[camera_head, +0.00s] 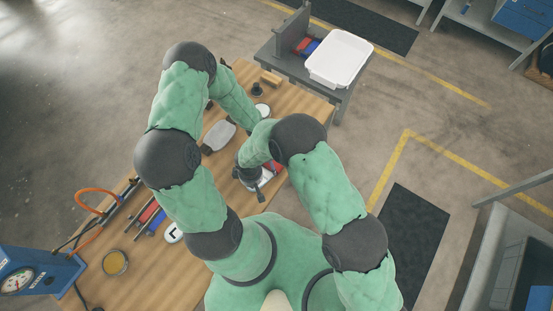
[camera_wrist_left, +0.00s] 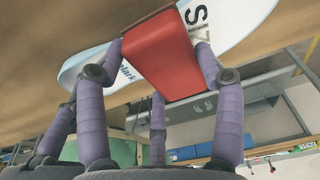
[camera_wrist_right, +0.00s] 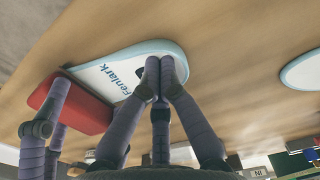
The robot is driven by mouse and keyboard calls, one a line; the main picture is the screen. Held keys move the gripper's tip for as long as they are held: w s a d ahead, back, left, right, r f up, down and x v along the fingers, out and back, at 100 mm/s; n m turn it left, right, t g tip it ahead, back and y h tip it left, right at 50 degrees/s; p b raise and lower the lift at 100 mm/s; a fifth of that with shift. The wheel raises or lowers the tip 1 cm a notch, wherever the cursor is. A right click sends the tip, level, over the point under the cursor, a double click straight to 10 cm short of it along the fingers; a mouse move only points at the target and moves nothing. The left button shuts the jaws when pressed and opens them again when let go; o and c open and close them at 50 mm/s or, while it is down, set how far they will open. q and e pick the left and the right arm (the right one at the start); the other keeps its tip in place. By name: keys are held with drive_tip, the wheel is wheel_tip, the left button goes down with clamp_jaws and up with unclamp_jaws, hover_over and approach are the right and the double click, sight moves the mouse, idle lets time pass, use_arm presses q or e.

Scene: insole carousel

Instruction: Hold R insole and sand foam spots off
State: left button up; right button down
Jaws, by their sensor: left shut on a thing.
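The insole (camera_wrist_left: 235,22), white with a pale blue rim and blue brand lettering, lies on the wooden table; it also shows in the right wrist view (camera_wrist_right: 125,75). My left gripper (camera_wrist_left: 160,52) is shut on a red block (camera_wrist_left: 158,55), with its fingers on both sides of it, over the insole. The red block also shows at the insole's edge in the right wrist view (camera_wrist_right: 75,105). My right gripper (camera_wrist_right: 160,72) has its fingertips together at the insole's rounded end. A small dark spot lies beside them. I cannot tell whether they grip its edge. In the head view my arms hide most of this.
Another pale insole-like piece (camera_wrist_right: 302,72) lies apart on the table. A white L-marked piece (camera_head: 173,233), a yellow-topped round tin (camera_head: 115,263) and a blue gauge unit (camera_head: 30,278) are at the left. A white bin (camera_head: 339,58) stands on a grey cart at the back.

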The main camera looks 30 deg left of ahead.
use_arm(q)
drive_tip(key=shift+f, duration=0.2)
drive_tip(key=shift+w, duration=0.1)
drive_tip(key=shift+w+d, duration=0.1)
drive_tip(key=shift+w, duration=0.95)
drive_tip(key=shift+w, duration=0.1)
drive_tip(key=shift+w+f, duration=0.1)
drive_tip(key=shift+w, duration=0.85)
use_arm(e)
drive_tip(key=shift+s, duration=0.15)
use_arm(q)
drive_tip(key=shift+w, duration=0.1)
